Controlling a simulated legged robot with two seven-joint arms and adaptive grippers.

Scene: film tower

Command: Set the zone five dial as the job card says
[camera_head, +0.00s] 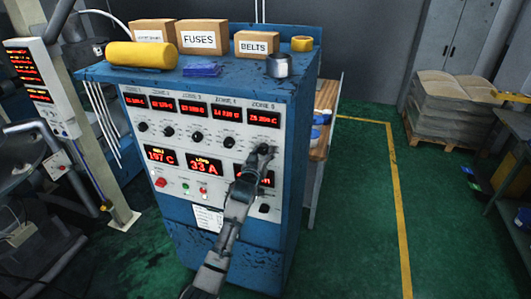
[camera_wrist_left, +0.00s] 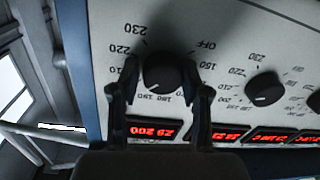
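The zone five dial (camera_head: 262,150) is a black round knob at the right end of the dial row on the grey panel. In the left wrist view the dial (camera_wrist_left: 164,74) sits between the fingers, and its small white mark points to the lower left, near the 190 label. My left gripper (camera_head: 258,160) is at this dial; its two fingers (camera_wrist_left: 161,90) stand either side of it, apart, with firm contact not visible. The zone five display (camera_head: 264,118) glows red above the dial. A white paper (camera_head: 208,218), possibly the job card, hangs low on the front, its text unreadable.
Other dials (camera_head: 197,136) stand in a row left of zone five. Boxes (camera_head: 203,37), a yellow roll (camera_head: 142,55) and tape rolls lie on the blue cabinet top (camera_head: 228,72). A wooden bench (camera_head: 324,120) stands behind right. Green floor (camera_head: 350,220) is open right.

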